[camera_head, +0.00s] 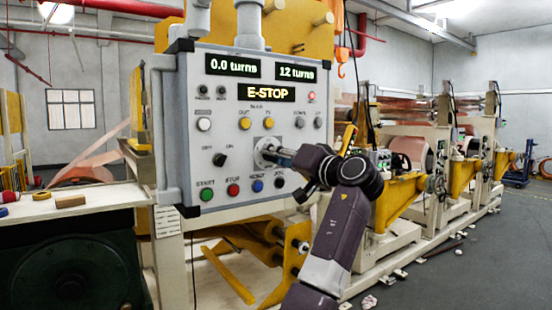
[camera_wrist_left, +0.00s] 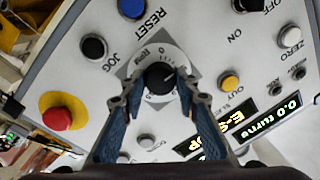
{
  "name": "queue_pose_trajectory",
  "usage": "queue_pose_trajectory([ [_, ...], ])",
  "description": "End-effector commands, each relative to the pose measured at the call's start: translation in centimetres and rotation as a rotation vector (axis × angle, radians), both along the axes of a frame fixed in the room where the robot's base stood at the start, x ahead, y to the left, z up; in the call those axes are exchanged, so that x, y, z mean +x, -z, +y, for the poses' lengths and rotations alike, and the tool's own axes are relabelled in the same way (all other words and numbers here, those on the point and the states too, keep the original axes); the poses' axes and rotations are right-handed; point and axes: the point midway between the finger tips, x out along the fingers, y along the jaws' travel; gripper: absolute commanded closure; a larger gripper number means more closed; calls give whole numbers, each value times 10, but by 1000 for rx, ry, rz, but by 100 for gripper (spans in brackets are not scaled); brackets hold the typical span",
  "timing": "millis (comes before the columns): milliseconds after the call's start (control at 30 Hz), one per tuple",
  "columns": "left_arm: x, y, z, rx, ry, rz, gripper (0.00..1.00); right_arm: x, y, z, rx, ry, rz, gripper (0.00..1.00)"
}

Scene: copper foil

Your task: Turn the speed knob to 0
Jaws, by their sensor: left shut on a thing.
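The speed knob is a small black knob on a pale round dial plate, low on the grey control panel (camera_head: 237,80). In the left wrist view the knob (camera_wrist_left: 159,77) sits between the two blue-grey fingers of my left gripper (camera_wrist_left: 160,82), which is shut on it. A "0" shows on the dial; I cannot read the pointer's setting for certain. In the head view the left gripper (camera_head: 273,155) reaches the dial from the right and covers the knob. My right gripper is not in view.
Panel displays read "0.0 turns", "12 turns" and "E-STOP" (camera_head: 266,93). A red mushroom button (camera_wrist_left: 57,118), a black JOG button (camera_wrist_left: 94,47) and a blue RESET button (camera_wrist_left: 132,8) are near the dial. A pale table (camera_head: 95,197) stands left.

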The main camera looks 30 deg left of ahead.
Motion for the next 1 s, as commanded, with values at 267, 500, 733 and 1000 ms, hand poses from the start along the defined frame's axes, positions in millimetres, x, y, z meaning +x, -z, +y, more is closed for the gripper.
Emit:
queue_pose_trajectory([
  [267, 1, 1, -1, -102, 1, -241, 95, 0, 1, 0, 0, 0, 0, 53],
  [500, 2, 1, -1, -189, 0, -448, 95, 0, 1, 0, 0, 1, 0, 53],
  [733, 2, 0, -1, -261, 1, -622, 95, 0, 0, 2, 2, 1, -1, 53],
  [1000, 2, 0, -1, -316, 0, -755, 95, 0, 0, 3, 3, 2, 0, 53],
])
